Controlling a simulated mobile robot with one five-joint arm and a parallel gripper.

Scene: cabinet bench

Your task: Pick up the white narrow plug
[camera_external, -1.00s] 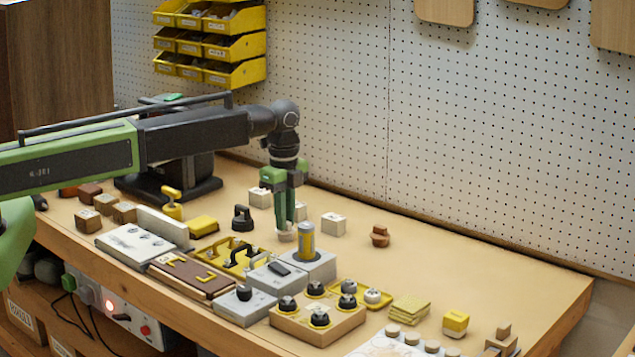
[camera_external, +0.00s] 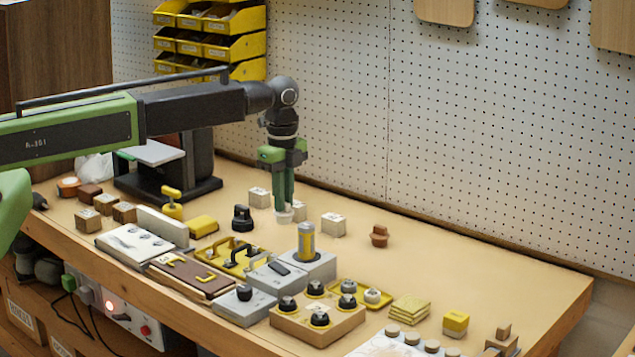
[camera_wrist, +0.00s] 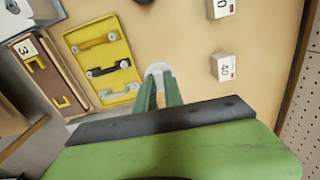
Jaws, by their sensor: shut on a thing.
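My gripper (camera_external: 285,205) points straight down over the middle of the bench and is shut on the white narrow plug (camera_external: 284,218). The plug is a small pale piece showing just below the fingertips, and it seems to hang a little above the bench top. In the wrist view the plug (camera_wrist: 158,67) shows as a white rounded end beyond the two green fingers (camera_wrist: 159,92). The fingers hide most of it.
White numbered blocks (camera_external: 333,224) (camera_wrist: 223,67) stand close to the right and behind. A grey block with a yellow cylinder (camera_external: 306,242) is in front. A yellow tray with handles (camera_external: 263,265) lies front left.

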